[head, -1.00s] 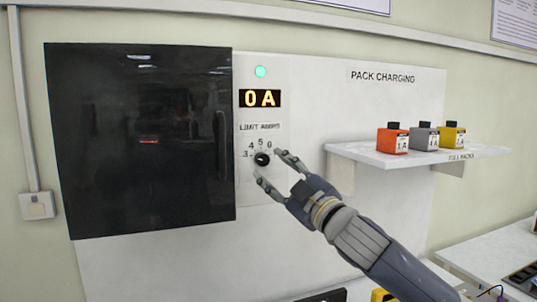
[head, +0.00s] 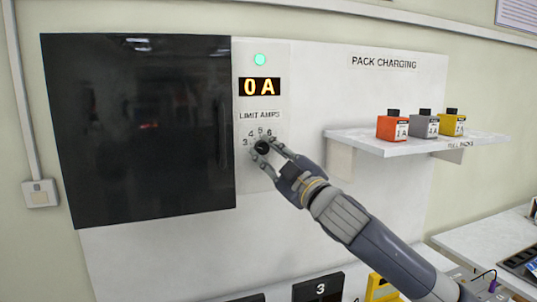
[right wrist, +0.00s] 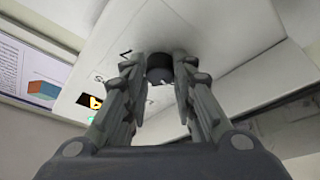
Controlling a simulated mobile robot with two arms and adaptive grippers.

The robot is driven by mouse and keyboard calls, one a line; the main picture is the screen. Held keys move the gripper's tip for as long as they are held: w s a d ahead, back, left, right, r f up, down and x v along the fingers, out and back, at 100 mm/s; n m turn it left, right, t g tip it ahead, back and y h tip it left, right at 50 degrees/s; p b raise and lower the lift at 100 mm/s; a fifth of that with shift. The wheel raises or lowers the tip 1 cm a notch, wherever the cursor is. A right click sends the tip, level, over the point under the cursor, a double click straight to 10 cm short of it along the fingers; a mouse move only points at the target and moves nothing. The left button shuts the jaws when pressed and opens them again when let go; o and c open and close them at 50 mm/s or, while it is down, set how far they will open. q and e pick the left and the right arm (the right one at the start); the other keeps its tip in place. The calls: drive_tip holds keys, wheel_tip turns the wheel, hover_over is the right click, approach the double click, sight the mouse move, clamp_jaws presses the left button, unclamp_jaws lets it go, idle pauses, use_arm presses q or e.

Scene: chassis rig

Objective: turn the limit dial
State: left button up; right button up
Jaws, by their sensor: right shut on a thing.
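The limit dial (head: 262,147) is a small black knob on the white panel, under the label "LIMIT AMPS" and ringed by the numbers 3, 4, 5 and 6. My right gripper (head: 265,149) is shut on the dial, one finger on each side. In the right wrist view the black dial (right wrist: 160,69) sits between the two fingertips (right wrist: 160,75). The fingers partly hide the dial's pointer. The display (head: 260,87) above reads 0 A, and a green lamp (head: 260,60) is lit over it. My left gripper is not in view.
A dark glossy cabinet door (head: 140,130) fills the wall left of the dial. A white shelf (head: 400,147) to the right holds an orange, a grey and a yellow pack. A white bench (head: 480,240) stands at the lower right.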

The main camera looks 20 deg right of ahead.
drive_tip(key=shift+a+f+m+t+h+b, duration=0.1)
drive_tip(key=shift+f+m+t+h+b, duration=0.2)
drive_tip(key=shift+m+b, duration=0.8)
drive_tip(key=shift+a+m+h+b, duration=0.1)
drive_tip(key=shift+m+h+b, duration=0.2)
drive_tip(key=shift+m+b, duration=0.6)
drive_tip(key=m+h+b, duration=0.1)
drive_tip(key=m, duration=0.1)
drive_tip(key=shift+m+t+h+b, duration=0.3)
drive_tip(key=shift+m+t+b, duration=0.05)
drive_tip(key=shift+m+t, duration=0.05)
drive_tip(key=shift+a+r+m+h+b, duration=0.1)
drive_tip(key=shift+m+h+b, duration=0.4)
drive_tip(key=shift+m, duration=0.7)
drive_tip(key=o, duration=1.1)
